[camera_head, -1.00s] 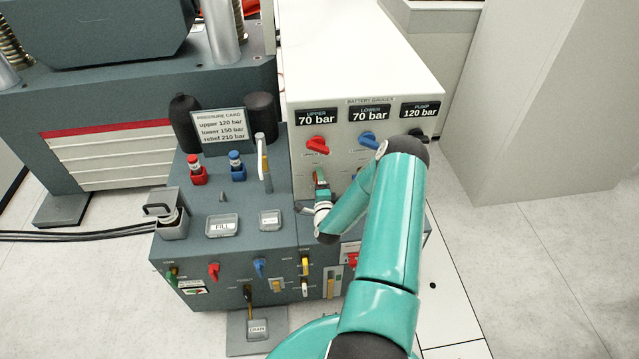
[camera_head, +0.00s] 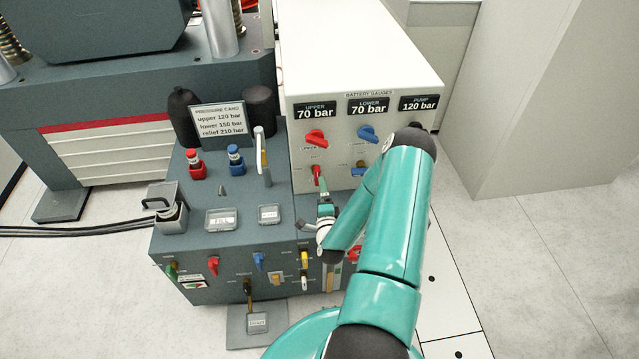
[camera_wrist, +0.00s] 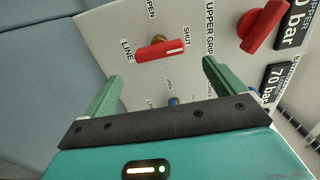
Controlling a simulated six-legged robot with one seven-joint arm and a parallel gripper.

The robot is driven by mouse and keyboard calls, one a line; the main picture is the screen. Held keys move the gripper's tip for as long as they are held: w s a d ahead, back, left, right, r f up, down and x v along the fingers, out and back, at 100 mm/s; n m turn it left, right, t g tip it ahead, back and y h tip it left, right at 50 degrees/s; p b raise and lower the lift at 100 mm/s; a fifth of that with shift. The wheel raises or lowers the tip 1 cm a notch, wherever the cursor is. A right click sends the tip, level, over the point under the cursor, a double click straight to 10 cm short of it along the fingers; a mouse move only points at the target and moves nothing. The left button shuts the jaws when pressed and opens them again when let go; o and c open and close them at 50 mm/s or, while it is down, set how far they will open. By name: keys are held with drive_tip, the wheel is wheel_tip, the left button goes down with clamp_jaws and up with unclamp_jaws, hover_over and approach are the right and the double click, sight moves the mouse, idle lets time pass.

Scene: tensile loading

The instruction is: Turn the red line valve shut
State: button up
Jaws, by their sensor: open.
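The red line valve (camera_head: 316,175) is on the front of the white gauge cabinet, under the upper red lever. In the head view its handle stands upright. In the wrist view the handle (camera_wrist: 160,49) lies crosswise, its white-marked end toward the SHUT label and away from the OPEN label. My gripper (camera_wrist: 162,70) is open, with its two green fingers spread on either side below the handle and nothing visible between them. In the head view my gripper (camera_head: 324,194) is just below the valve, apart from it as far as I can see.
An upper red lever (camera_head: 317,138) is above the valve, also seen in the wrist view (camera_wrist: 263,25). Blue levers (camera_head: 367,133) are to the right, partly behind my arm. A grey console (camera_head: 190,235) with red and blue fittings is to the left. Floor is clear at far right.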

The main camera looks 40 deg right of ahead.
drive_tip(key=v, duration=0.5)
drive_tip(key=shift+s+a, duration=0.15)
drive_tip(key=w+a+r+n+y, duration=0.1)
drive_tip(key=w+r+n+y, duration=0.35)
drive_tip(key=w+n, duration=0.2)
drive_tip(key=w+a+r+n+g+y, duration=0.1)
drive_tip(key=w+a+r+n+g, duration=0.1)
drive_tip(key=a+r+n, duration=0.6)
drive_tip(key=w+a+r+n+g+y, duration=0.2)
drive_tip(key=a+r+g, duration=0.1)
drive_tip(key=r, duration=0.9)
drive_tip(key=s+a+r+n+g, duration=0.2)
drive_tip(key=s+a+r+n, duration=0.3)
drive_tip(key=s+a+r, duration=0.6)
drive_tip(key=s+a+r+n+g+y, duration=0.1)
drive_tip(key=s+a+r, duration=0.2)
drive_tip(key=s, duration=0.3)
drive_tip(key=s+a+r+n+g+y, duration=0.1)
drive_tip(key=s+a+r+n, duration=0.1)
drive_tip(key=s, duration=0.5)
drive_tip(key=shift+a+r, duration=0.45)
drive_tip(key=shift+a, duration=0.4)
